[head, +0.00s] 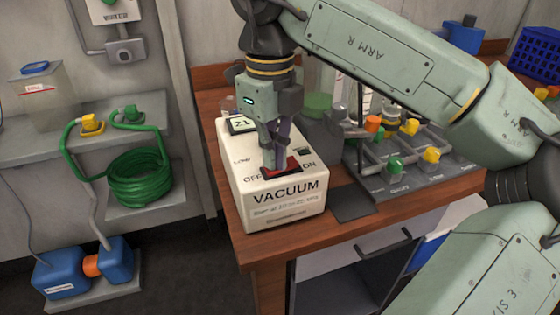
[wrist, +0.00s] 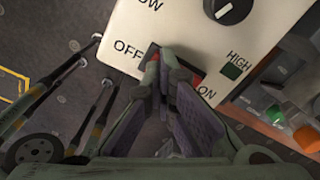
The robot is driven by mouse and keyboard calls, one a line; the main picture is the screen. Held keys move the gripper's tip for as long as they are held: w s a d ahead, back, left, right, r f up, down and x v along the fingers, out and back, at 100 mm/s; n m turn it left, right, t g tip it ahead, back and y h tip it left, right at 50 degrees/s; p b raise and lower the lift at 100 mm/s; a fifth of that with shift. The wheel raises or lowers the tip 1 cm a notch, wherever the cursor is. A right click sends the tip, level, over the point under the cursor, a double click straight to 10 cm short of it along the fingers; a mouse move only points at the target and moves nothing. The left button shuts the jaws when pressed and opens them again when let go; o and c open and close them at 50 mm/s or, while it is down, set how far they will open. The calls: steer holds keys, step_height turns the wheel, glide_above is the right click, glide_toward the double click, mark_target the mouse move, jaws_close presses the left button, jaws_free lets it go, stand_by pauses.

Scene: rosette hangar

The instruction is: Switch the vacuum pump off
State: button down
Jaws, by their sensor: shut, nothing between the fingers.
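The vacuum pump (head: 285,215) is a cream box lettered VACUUM, on the corner of a wooden bench. A red rocker switch (head: 281,169) sits on its top between the words OFF and ON. My gripper (head: 281,166) points down, shut and empty, with its fingertips at the switch; I cannot tell whether they press it. In the wrist view the fingertips of my gripper (wrist: 163,62) cover much of the switch (wrist: 192,74), with red showing on both sides. The pump's top (wrist: 160,22) also carries a black knob (wrist: 230,8) and a dark green HIGH square (wrist: 232,70). The rocker's tilt is hidden.
A grey rack (head: 415,165) with green, yellow and orange fittings stands right of the pump. A dark pad (head: 352,203) lies beside the pump. A coiled green hose (head: 140,178) and blue containers (head: 85,268) are at the left. Open floor lies left of the bench.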

steer(key=shift+r+p, duration=2.65)
steer(key=shift+r, duration=0.85)
steer(key=shift+f, duration=0.1)
